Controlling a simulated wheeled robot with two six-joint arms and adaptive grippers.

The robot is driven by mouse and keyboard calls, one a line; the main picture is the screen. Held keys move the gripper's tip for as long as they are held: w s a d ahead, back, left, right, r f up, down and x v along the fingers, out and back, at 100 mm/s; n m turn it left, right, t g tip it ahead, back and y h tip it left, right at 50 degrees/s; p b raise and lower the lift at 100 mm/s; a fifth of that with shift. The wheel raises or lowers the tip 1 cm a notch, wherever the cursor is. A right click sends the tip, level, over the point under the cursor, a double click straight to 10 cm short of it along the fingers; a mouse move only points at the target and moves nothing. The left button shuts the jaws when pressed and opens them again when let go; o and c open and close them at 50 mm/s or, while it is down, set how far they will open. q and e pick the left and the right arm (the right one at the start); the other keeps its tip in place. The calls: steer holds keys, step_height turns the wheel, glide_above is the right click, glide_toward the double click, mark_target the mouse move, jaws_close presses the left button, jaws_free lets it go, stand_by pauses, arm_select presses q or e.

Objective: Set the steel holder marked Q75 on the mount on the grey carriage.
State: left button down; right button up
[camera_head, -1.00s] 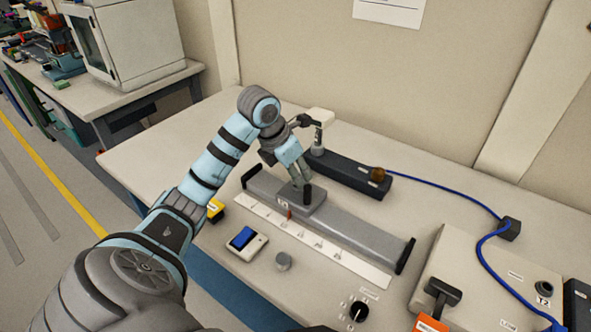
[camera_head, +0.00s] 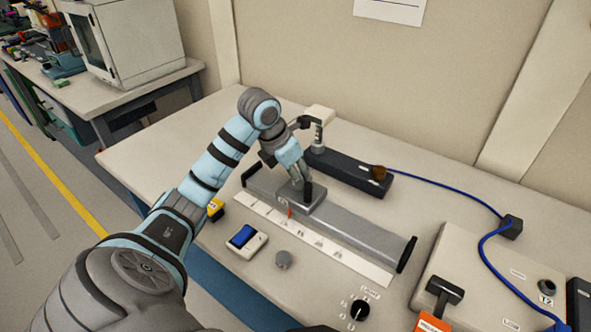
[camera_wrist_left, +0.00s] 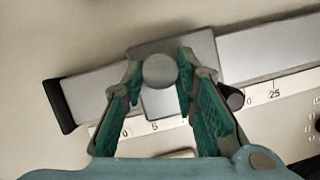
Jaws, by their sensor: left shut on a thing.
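My left gripper (camera_head: 299,181) is over the grey carriage (camera_head: 312,208) on the long rail. In the left wrist view its green-padded fingers (camera_wrist_left: 160,80) are shut on the steel holder (camera_wrist_left: 160,71), seen from above as a round grey disc. The holder covers the mount, so I cannot tell whether it touches it or hangs just above. No Q75 mark is readable. The carriage (camera_wrist_left: 204,46) shows as a grey plate under the fingers, with a black knob (camera_wrist_left: 232,97) at its side.
A scale strip (camera_head: 329,248) lies along the rail's front. Behind the rail is a black bar (camera_head: 345,174) with a post. A control box (camera_head: 480,280) is at right, with a blue cable.

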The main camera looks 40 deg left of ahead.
arm_select(q)
steer(key=c, duration=1.2)
jaws_free()
steer(key=v, duration=0.7)
steer(key=shift+r, duration=0.25)
